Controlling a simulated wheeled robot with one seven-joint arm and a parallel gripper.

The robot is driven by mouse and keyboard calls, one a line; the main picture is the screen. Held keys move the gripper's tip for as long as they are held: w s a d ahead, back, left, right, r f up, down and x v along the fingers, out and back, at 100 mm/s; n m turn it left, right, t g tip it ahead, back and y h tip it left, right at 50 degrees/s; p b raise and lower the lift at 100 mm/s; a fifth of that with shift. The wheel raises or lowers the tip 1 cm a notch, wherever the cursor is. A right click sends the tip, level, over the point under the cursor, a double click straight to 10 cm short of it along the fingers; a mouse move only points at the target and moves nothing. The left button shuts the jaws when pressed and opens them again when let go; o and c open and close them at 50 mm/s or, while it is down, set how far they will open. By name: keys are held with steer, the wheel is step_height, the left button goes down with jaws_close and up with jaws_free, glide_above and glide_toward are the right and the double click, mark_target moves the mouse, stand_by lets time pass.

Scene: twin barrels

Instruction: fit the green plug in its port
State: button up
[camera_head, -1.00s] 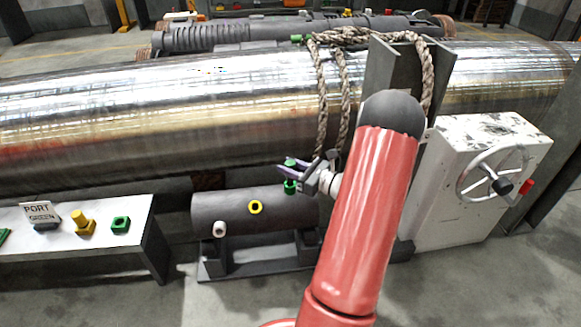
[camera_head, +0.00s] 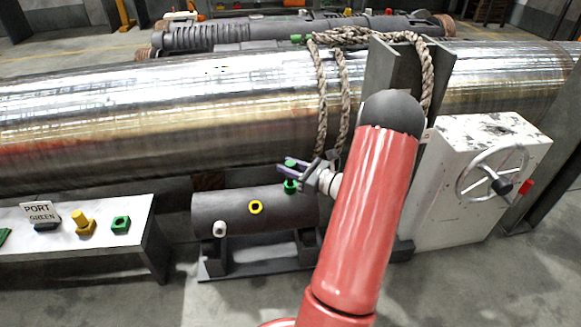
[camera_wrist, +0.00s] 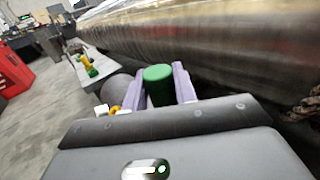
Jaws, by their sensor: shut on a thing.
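My gripper (camera_head: 290,168) has light purple fingers and is shut on the green plug (camera_head: 290,162) above the small dark barrel (camera_head: 234,204). In the wrist view the green plug (camera_wrist: 158,80) stands between the two fingers (camera_wrist: 164,86). The green port (camera_head: 290,187) is at the right part of the barrel's top, directly below the plug in the head view. The fingers cover the stretch between them, so I cannot tell whether the plug has entered the port.
A yellow ring port (camera_head: 256,207) and a white one (camera_head: 219,229) sit on the same barrel. A large steel cylinder (camera_head: 180,110) with rope lies close behind.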

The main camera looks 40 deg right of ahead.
steer(key=shift+f+b, duration=1.25)
steer(key=shift+f, duration=0.6)
steer(key=o, duration=1.1)
steer(key=v, duration=0.7)
steer(key=shift+s+d+p, duration=0.15)
steer(key=shift+s+p, duration=0.25)
